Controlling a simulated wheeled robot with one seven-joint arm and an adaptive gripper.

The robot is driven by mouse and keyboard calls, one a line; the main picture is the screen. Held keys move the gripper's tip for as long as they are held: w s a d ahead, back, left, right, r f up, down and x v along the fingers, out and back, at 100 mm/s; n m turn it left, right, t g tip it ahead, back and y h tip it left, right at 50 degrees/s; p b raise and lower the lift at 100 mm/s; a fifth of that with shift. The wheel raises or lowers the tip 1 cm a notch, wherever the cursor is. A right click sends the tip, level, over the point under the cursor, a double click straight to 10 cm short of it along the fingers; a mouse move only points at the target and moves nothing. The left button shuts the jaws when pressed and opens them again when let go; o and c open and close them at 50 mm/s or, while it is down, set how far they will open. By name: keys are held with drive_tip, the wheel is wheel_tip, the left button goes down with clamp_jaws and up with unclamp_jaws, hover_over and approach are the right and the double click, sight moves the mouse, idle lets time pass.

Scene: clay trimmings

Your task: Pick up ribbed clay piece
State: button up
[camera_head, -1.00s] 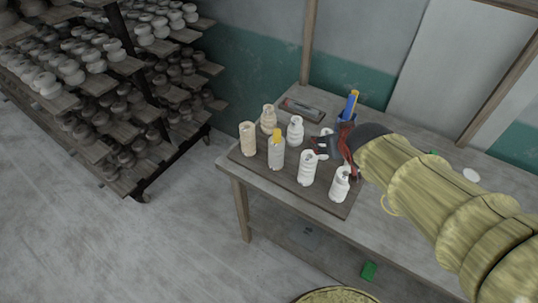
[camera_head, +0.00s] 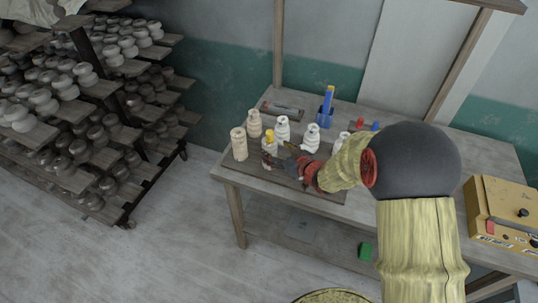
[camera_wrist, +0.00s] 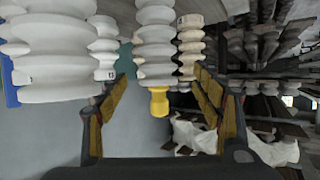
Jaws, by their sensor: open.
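Several ribbed, bottle-like clay pieces stand on a dark board on the table. One pale ribbed piece with a yellow top (camera_head: 269,144) stands among them, partly hidden by my gripper (camera_head: 276,158). In the wrist view, which looks upside down, this piece (camera_wrist: 155,45) comes down from the top with its yellow tip between my two spread fingers (camera_wrist: 160,95). Clear gaps show on both sides, so I see no contact. My gripper is open and empty. A larger white ribbed piece (camera_wrist: 45,40) and a tan one (camera_wrist: 190,45) flank it in the wrist view.
Tan pieces (camera_head: 239,145) stand at the board's left, white pieces (camera_head: 312,138) at its right. A blue holder (camera_head: 325,115) and a tool tray (camera_head: 283,109) lie behind. A yellow box (camera_head: 506,213) sits at the table's right. Pottery shelves (camera_head: 85,125) stand left, with open floor between.

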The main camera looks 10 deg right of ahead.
sight(272, 144)
drive_tip(key=x, duration=0.2)
drive_tip(key=b+x, duration=0.1)
drive_tip(key=x, duration=0.2)
drive_tip(key=shift+w+r, duration=0.15)
drive_tip(key=shift+w, duration=0.25)
drive_tip(key=c, duration=0.3)
clamp_jaws()
idle(0.3)
drive_tip(key=shift+d+r, duration=0.1)
drive_tip(key=shift+r, duration=0.05)
idle(0.4)
